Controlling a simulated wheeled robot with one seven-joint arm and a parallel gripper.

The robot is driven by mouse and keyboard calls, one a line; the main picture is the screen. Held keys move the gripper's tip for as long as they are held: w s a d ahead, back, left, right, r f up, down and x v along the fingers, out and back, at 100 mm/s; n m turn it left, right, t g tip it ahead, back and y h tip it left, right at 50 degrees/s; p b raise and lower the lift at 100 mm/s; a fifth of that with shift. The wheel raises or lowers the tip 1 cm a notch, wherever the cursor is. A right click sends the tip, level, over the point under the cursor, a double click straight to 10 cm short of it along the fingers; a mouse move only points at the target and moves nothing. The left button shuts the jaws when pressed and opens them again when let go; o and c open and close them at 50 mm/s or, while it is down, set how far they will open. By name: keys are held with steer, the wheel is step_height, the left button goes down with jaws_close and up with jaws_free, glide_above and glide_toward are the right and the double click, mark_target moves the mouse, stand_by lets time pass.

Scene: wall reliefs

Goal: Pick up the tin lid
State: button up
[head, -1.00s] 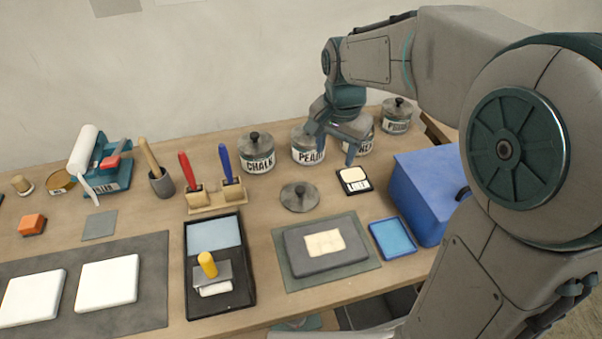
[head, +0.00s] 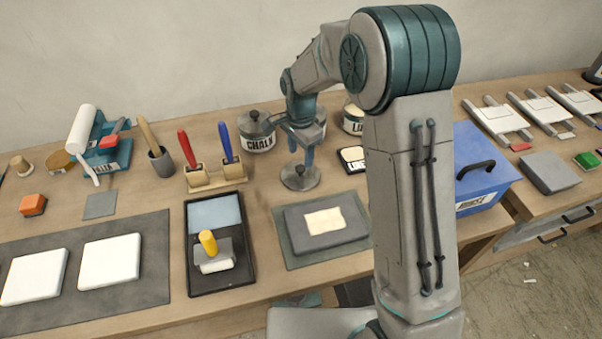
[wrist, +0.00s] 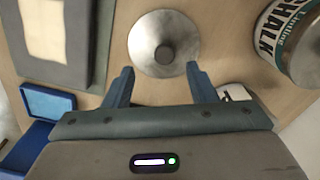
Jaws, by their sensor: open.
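The tin lid (head: 300,179) is a round grey metal disc with a dark knob, lying flat on the wooden table. In the wrist view the lid (wrist: 163,44) lies just beyond my open fingers, with its knob (wrist: 165,53) roughly centred between them. My gripper (wrist: 162,80) is open and empty, with a blue finger on each side. I cannot tell whether the fingers touch the lid.
The chalk tin (head: 257,133) stands behind and left of the lid. Another tin (head: 353,119) is behind right. A grey slab (head: 327,222) lies in front, and a tool rack (head: 215,178) stands to the left. A blue toolbox (head: 482,168) stands to the right.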

mark_target(300, 167)
steer(key=shift+w+f+p, duration=0.2)
steer(key=shift+f+p, duration=0.3)
steer(key=shift+f, duration=1)
steer(key=shift+w+f+p, duration=0.2)
steer(key=shift+f+p, duration=0.25)
steer(key=shift+f, duration=1)
steer(key=c, duration=1.1)
